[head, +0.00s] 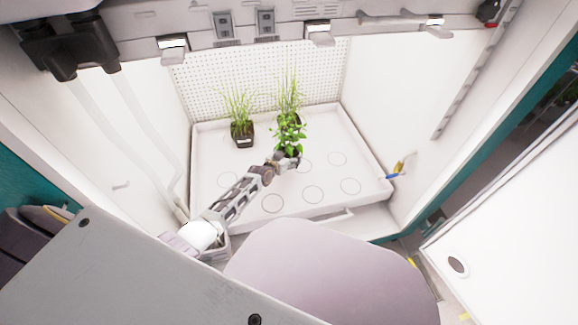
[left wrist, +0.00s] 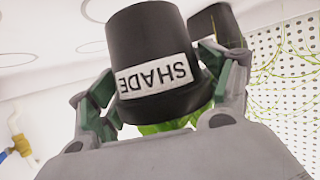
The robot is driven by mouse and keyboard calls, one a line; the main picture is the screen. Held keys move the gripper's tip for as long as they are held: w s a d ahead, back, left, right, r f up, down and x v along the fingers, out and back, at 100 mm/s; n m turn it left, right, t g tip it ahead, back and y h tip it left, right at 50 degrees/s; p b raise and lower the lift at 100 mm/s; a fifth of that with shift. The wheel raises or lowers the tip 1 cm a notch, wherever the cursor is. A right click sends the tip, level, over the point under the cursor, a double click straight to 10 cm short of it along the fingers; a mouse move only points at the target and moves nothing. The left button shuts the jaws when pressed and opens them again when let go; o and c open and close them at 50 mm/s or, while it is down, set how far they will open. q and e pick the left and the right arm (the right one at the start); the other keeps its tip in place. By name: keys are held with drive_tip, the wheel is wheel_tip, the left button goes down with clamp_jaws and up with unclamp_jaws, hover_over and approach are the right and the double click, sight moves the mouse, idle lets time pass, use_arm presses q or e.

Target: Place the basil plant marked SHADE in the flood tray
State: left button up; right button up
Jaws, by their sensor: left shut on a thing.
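The basil plant (head: 289,133) has broad green leaves and a dark pot. In the left wrist view its black pot (left wrist: 150,45) shows a white label reading SHADE, upside down in that picture. My left gripper (head: 276,163) is shut on the pot, with a finger on each side of it in the left wrist view (left wrist: 160,95). The flood tray (head: 230,203) is white, with round marked spots on its floor. The pot is over the tray's middle; I cannot tell whether it touches the floor. My right gripper is not in view.
Two grass-like plants stand toward the tray's back, one at the left (head: 240,115) and one behind the basil (head: 289,92). Spots at the front and right are empty. A yellow and blue valve (head: 397,168) is at the tray's right edge. White chamber walls flank the tray.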

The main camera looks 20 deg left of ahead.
use_arm(q)
drive_tip(key=shift+f, duration=0.55)
drive_tip(key=shift+f+b, duration=1.15)
drive_tip(key=shift+f, duration=0.2)
drive_tip(key=shift+f+b, duration=0.35)
drive_tip(key=shift+f, duration=0.2)
